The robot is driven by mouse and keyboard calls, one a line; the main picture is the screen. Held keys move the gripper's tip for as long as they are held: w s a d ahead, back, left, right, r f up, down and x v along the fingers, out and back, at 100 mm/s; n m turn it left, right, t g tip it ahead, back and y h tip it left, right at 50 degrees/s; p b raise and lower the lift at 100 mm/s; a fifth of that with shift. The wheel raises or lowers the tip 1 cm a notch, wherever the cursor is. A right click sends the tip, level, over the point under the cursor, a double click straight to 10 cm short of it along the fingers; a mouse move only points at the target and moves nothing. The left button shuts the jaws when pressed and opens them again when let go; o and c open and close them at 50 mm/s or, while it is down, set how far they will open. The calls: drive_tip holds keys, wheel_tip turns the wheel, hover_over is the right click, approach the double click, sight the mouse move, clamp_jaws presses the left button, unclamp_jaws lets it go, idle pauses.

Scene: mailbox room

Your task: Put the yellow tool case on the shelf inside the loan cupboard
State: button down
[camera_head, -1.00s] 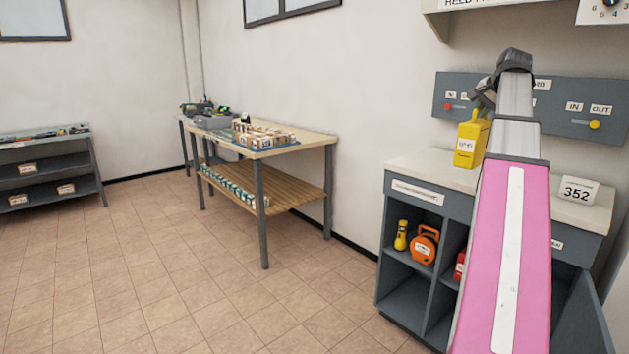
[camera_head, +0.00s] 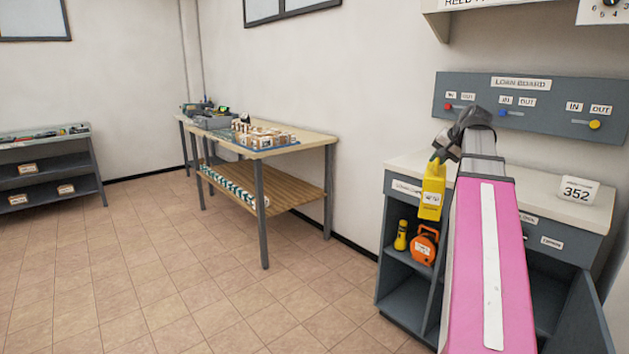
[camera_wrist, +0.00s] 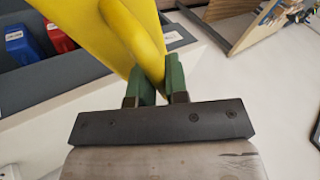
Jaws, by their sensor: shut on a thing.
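The yellow tool case (camera_head: 432,192) with a white label hangs from my gripper (camera_head: 441,155) in front of the loan cupboard's (camera_head: 404,187) counter edge. In the wrist view my gripper's green fingers (camera_wrist: 159,82) are shut on the handle of the yellow case (camera_wrist: 105,27). The cupboard has open compartments below its counter. The left one holds a yellow torch and an orange reel on its shelf (camera_head: 408,262). My arm hides much of the right compartments. An open door (camera_head: 585,318) stands at the lower right.
A yellow torch (camera_head: 401,236) and an orange reel (camera_head: 424,245) take up the left shelf. A 352 sign (camera_head: 576,190) stands on the counter. The loan board (camera_head: 520,105) is on the wall above. A wooden bench (camera_head: 285,143) is left of the cupboard, with clear tiled floor in front.

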drive_tip(key=s+a+f+n+g+y, duration=0.3)
drive_tip(key=a+f+n, duration=0.4)
drive_tip(key=a+f, duration=1.3)
wheel_tip(320, 180, down, 2)
drive_tip(key=shift+s+f, duration=0.1)
drive_tip(key=shift+s, duration=0.6)
